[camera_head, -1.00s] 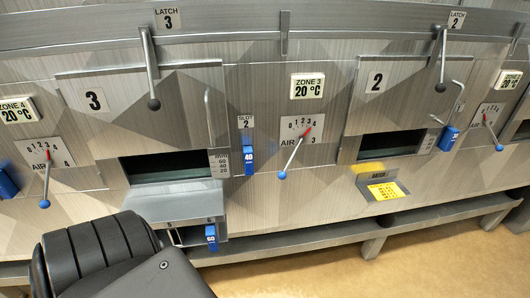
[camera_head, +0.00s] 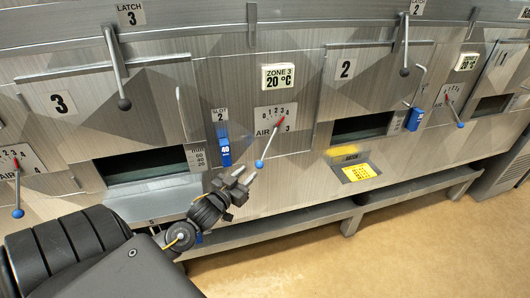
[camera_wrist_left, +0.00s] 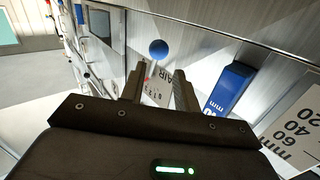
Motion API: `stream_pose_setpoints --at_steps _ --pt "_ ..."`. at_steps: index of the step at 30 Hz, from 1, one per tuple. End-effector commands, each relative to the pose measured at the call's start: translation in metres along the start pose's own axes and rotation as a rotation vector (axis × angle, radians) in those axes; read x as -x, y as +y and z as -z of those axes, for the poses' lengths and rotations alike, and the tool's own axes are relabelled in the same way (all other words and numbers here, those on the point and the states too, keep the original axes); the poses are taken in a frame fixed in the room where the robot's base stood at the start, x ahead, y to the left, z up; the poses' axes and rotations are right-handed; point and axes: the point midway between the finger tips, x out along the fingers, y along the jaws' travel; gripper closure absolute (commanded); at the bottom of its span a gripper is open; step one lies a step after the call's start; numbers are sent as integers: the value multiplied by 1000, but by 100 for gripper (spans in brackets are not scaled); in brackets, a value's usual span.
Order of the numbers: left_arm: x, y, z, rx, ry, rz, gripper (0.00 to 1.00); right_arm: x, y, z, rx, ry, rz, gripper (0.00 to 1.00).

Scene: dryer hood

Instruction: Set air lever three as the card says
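Air lever three (camera_head: 270,143) is a thin rod with a blue ball knob (camera_head: 260,164) low and a red tip on the white AIR 3 plate (camera_head: 276,116), numbered 0 to 4. The red tip lies near the 3. The yellow card (camera_head: 358,172) sits low on the panel, right of the lever; its writing is too small to read. My left gripper (camera_head: 245,178) is just below and left of the knob. In the left wrist view its fingers are apart, with the blue knob (camera_wrist_left: 158,48) just beyond and between the tips. My right gripper is not in view.
A blue slot marker (camera_head: 224,152) stands close left of the lever; it also shows near the fingers in the left wrist view (camera_wrist_left: 231,88). A dark opening (camera_head: 150,166) lies further left, with a shelf below. A metal rail (camera_head: 290,226) runs below the panel.

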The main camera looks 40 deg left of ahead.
Motion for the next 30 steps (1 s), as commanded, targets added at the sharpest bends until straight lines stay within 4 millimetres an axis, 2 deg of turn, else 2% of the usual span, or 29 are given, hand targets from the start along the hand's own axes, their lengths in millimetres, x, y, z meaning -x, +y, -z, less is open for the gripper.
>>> stream_pose_setpoints --at_steps 1,3,10,24,30 --pt "1 1 12 4 21 -6 69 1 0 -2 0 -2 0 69" --pt "2 3 20 9 37 -10 69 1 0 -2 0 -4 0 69" --pt "-7 3 24 11 42 -11 69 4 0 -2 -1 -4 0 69" --pt "-87 3 28 9 41 -10 69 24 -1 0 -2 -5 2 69" --pt "-104 4 26 9 39 -11 69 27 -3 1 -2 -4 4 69"
